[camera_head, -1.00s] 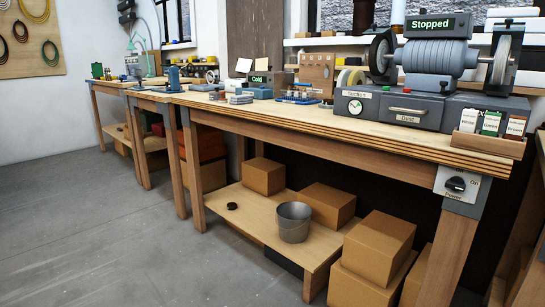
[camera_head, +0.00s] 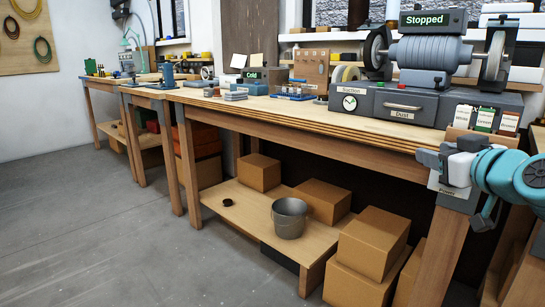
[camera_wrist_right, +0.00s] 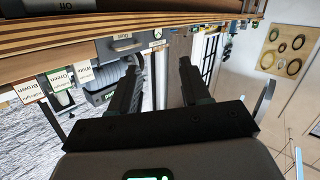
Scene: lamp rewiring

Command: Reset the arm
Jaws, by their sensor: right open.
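My right gripper (camera_head: 432,160) shows at the right of the head view, on the teal and white arm that comes in from the right edge. It is in front of the near end of the long workbench and partly covers the power switch panel (camera_head: 452,197). In the right wrist view my right gripper (camera_wrist_right: 160,85) has its two dark fingers spread apart with nothing between them. That view is upside down, with the bench edge (camera_wrist_right: 100,30) along its top. My left gripper is in neither view.
A grinder (camera_head: 432,55) under a "Stopped" sign stands on the grey drawer unit (camera_head: 380,103). The floor (camera_head: 120,230) at left is clear.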

